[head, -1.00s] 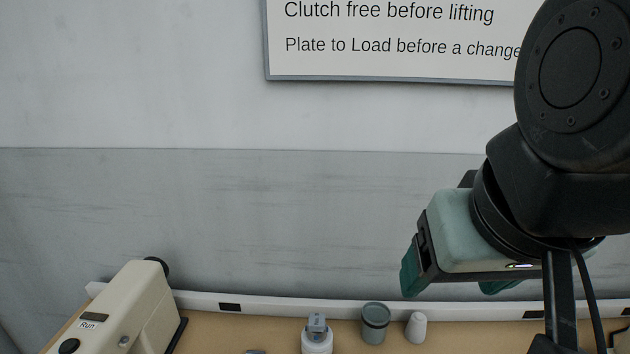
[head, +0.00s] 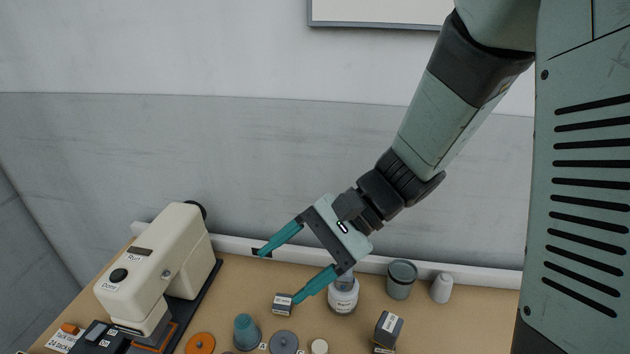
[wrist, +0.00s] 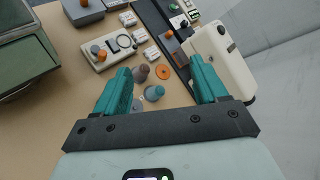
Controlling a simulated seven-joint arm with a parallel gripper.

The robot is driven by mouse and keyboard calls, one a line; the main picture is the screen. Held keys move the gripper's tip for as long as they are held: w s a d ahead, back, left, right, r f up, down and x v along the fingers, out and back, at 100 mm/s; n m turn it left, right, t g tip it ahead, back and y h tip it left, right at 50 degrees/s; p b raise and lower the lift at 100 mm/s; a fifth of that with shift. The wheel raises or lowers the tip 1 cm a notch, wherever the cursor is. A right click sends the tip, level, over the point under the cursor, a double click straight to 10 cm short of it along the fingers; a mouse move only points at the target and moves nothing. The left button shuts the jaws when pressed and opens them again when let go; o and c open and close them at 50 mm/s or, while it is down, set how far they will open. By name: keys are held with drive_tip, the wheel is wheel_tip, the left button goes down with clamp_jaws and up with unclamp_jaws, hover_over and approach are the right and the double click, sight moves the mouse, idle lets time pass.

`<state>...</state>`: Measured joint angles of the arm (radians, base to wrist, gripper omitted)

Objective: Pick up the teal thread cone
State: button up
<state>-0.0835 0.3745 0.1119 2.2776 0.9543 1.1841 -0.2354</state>
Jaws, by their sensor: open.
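The teal thread cone (head: 246,332) stands upright on the tan table, between an orange disc (head: 200,343) and a grey disc (head: 284,342). In the wrist view the cone (wrist: 154,93) shows small, between my two teal fingers. My gripper (head: 280,275) is open and empty, above the table and apart from the cone. Its fingers also show in the wrist view (wrist: 160,66), spread wide. A duller mauve-grey cone (wrist: 141,73) stands close to the teal one in the wrist view.
A beige machine (head: 160,265) stands at the left. A wall closes the back.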

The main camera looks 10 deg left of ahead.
sight(247, 321)
drive_tip(key=w+a+f+m+t+y, duration=0.1)
drive_tip(key=a+f+m+t+y, duration=0.1)
drive_tip(key=f+m, duration=0.3)
drive_tip(key=w+a+f+m+t+y, duration=0.1)
drive_tip(key=a+f+m+t+y, duration=0.2)
drive_tip(key=f, duration=0.8)
drive_tip(key=w+a+f+m+t+y, duration=0.1)
drive_tip(key=a+f+m+t+y, duration=0.1)
drive_tip(key=a+f+m, duration=0.3)
drive_tip(key=shift+w+f+m+t+y, duration=0.15)
drive_tip(key=shift+f+m+y, duration=0.2)
drive_tip(key=shift+f+m, duration=0.35)
drive_tip(key=shift+w+f+m+t+y, duration=0.15)
drive_tip(key=shift+f+m+y, duration=0.2)
drive_tip(key=shift+f+m, duration=0.35)
drive_tip(key=shift+f+t, duration=0.35)
drive_tip(key=shift+t, duration=0.05)
drive_tip(key=shift+a+f+m, duration=0.1)
drive_tip(key=shift+f+m, duration=0.05)
drive_tip(key=shift+m, duration=0.25)
drive_tip(key=shift+w+a, duration=0.2)
drive_tip(key=shift+a, duration=0.95)
drive_tip(key=shift+w+a, duration=0.2)
drive_tip(key=shift+a, duration=0.95)
drive_tip(key=c, duration=1.1)
